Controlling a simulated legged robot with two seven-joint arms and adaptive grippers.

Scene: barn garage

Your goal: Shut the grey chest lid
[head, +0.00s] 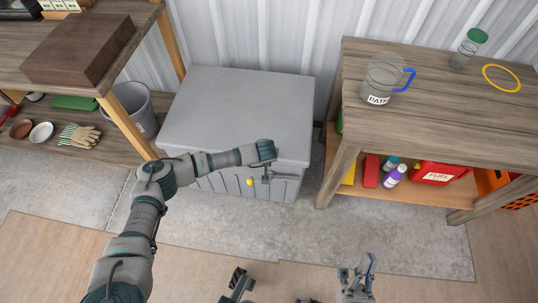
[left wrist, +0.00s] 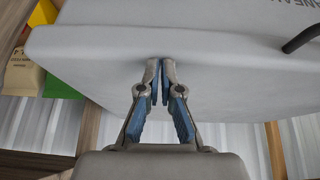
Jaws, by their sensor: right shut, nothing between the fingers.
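The grey chest (head: 245,185) stands against the corrugated wall in the head view. Its grey lid (head: 240,108) lies flat over the body; I cannot tell whether a thin gap is left at the front. My left gripper (head: 266,177) is at the chest's front, by the lid's front edge. In the left wrist view its blue-padded fingers (left wrist: 160,66) are together, with their tips against or very close to the grey chest (left wrist: 230,60). My right gripper (head: 358,276) is shut and empty, low in the head view, well in front of the chest.
A wooden workbench (head: 440,125) with a jug (head: 382,82) stands right of the chest. The floor in front is clear.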

